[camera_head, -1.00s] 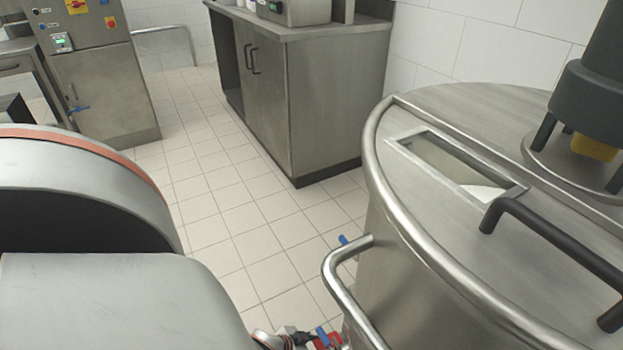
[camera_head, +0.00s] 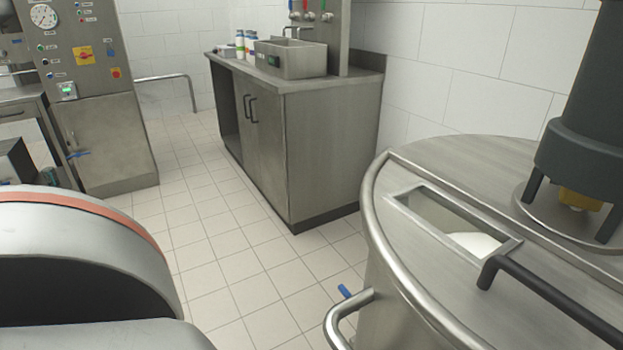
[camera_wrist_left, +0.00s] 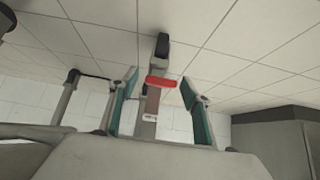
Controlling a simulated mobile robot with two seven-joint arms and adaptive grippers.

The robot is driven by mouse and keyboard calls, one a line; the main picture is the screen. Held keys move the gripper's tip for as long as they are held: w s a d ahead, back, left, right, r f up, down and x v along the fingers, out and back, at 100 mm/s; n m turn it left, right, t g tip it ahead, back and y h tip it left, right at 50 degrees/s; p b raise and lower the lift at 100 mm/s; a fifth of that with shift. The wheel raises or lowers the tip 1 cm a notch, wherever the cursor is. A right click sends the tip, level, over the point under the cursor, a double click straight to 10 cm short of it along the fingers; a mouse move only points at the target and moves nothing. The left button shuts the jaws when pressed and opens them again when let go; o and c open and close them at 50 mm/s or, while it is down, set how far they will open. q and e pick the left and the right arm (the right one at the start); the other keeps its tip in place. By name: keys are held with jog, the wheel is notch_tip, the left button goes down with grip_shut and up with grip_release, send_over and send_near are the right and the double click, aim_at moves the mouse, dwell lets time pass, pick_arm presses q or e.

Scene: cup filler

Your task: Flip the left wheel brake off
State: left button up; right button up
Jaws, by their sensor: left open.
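The wheel brake's red pedal (camera_wrist_left: 161,82) shows in the left wrist view, on a caster with a dark wheel (camera_wrist_left: 162,45) and a metal leg (camera_wrist_left: 146,118) behind it. My left gripper (camera_wrist_left: 159,76) is open, with one teal-padded finger on each side of the pedal in the picture. The pedal looks clear of both pads; whether anything touches it I cannot tell. The steel vessel (camera_head: 405,255) stands at the right in the head view, but its casters and brake are out of that view. My right gripper is in neither view.
A steel cabinet (camera_head: 300,150) with a sink box (camera_head: 290,60) stands by the back wall. A control cabinet (camera_head: 95,110) is at the far left. A blue-handled valve (camera_head: 344,291) is beside the vessel. Tiled floor (camera_head: 215,240) is clear between them.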

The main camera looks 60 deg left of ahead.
pick_arm(q)
jog(key=v, duration=1.1)
jog(key=shift+s+r, duration=0.25)
jog(key=shift+r, duration=0.05)
